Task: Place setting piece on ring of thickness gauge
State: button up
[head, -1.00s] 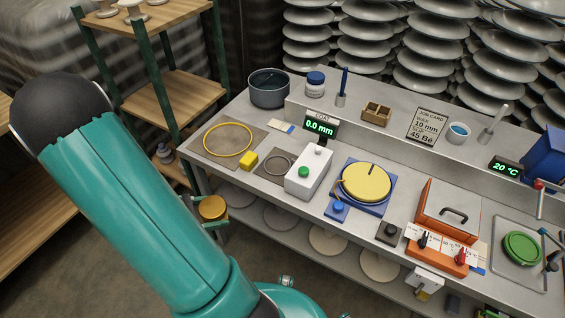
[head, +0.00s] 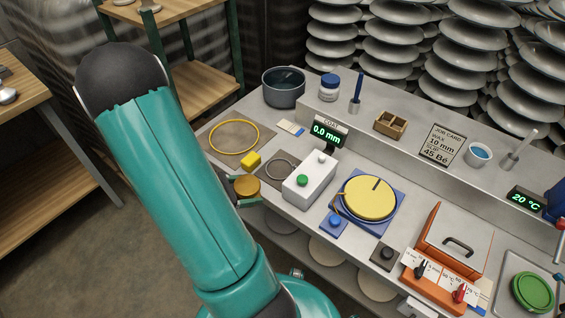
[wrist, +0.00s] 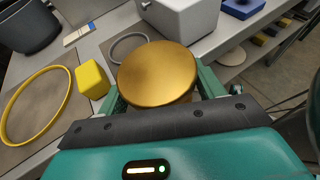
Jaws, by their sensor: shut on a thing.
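The setting piece is a round brass-coloured disc (head: 246,185), held flat; it fills the middle of the wrist view (wrist: 158,72). My gripper (wrist: 160,90) is shut on it, with a green finger at each side. In the head view my gripper (head: 247,190) is by the bench's front edge, in front of and left of the gauge ring. The thickness gauge is a white box (head: 310,178) with a green button and a display (head: 327,133) reading 0.0 mm. Its grey ring (head: 282,168) lies on a plate left of the box, partly behind the disc in the wrist view (wrist: 124,46).
A yellow block (head: 251,161) sits beside the ring, close to my gripper. A large yellow ring (head: 234,122) lies on a mat at the left. A blue turntable unit with a yellow disc (head: 369,197) stands right of the gauge. A dark pot (head: 284,90) stands behind.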

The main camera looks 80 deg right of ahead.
jog(key=s+d, duration=0.2)
jog(key=d, duration=0.2)
jog(key=s+d, duration=0.2)
jog(key=d, duration=0.3)
jog(key=s+d, duration=0.2)
jog(key=d, duration=0.2)
jog(key=shift+d, duration=0.25)
jog(key=shift+w+a+f, duration=0.1)
jog(key=shift+a+f, duration=0.05)
jog(key=shift+f, duration=0.1)
jog(key=shift+f, duration=0.1)
jog(key=o, duration=1.2)
jog(key=v, duration=1.2)
